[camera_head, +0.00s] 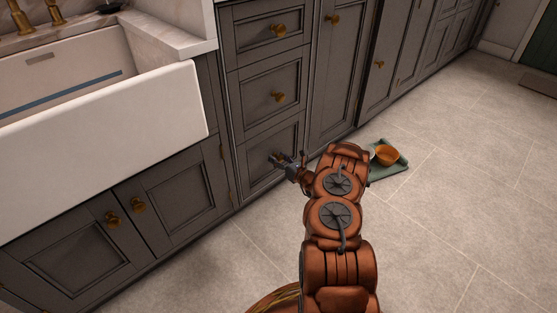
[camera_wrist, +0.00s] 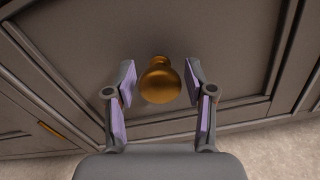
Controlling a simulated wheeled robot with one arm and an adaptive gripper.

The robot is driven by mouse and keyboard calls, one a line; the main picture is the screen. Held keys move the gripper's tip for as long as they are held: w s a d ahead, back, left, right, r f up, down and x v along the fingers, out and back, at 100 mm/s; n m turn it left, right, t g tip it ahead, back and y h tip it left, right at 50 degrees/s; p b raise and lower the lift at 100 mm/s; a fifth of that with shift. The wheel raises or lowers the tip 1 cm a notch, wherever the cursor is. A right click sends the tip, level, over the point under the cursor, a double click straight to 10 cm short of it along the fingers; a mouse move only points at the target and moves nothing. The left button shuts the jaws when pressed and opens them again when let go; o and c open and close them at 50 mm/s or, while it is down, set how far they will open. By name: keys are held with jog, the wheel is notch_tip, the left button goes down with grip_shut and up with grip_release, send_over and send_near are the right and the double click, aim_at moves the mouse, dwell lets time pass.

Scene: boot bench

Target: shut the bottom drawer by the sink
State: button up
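The bottom drawer (camera_head: 254,153) is the lowest of three grey drawers just right of the sink (camera_head: 165,98). Its front looks flush or nearly flush with the cabinet; I cannot tell whether a small gap remains. My gripper (camera_head: 281,161) is at this drawer's front, at its knob. In the wrist view, the round brass knob (camera_wrist: 160,80) lies between the two fingers of my gripper (camera_wrist: 158,90). The fingers are open, with a gap on each side of the knob. The drawer front (camera_wrist: 150,25) fills the background there.
The upper drawers (camera_head: 245,32) and (camera_head: 250,88) look shut. A green tray (camera_head: 397,168) with an orange bowl (camera_head: 387,154) lies on the floor right of my arm. Cupboard doors (camera_head: 180,195) below the sink look shut. The tiled floor (camera_head: 470,190) at the right is clear.

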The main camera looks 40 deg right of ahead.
jog(key=shift+o, duration=0.2)
jog(key=shift+s, duration=0.1)
jog(key=shift+s+d, duration=0.1)
jog(key=shift+s, duration=0.05)
jog(key=s+d, duration=0.1)
jog(key=s, duration=1)
jog(key=shift+s+d, duration=0.25)
jog(key=shift+d, duration=0.05)
